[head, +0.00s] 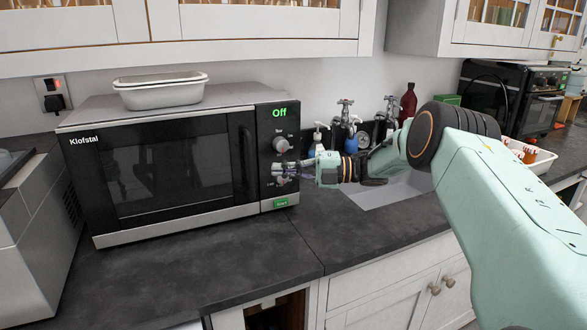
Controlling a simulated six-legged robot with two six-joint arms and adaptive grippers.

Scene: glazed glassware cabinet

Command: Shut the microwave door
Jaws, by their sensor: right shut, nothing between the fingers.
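The microwave (185,165) stands on the dark counter at the left, labelled Klofstal, with a green "Off" on its display. Its door (165,170), with a dark window and a vertical handle (245,160) at its right side, looks flush with the body. My right gripper (280,172) comes in from the right and is shut and empty. It is in front of the control panel, near the lower knob and right of the door handle. I cannot tell whether it touches the panel. My left gripper is not in view.
A lidded white dish (160,94) sits on top of the microwave. Behind my right arm are a sink (385,195), taps and bottles. A white basket (535,162) and a black appliance (510,100) stand farther right. The counter (200,265) in front of the microwave is clear.

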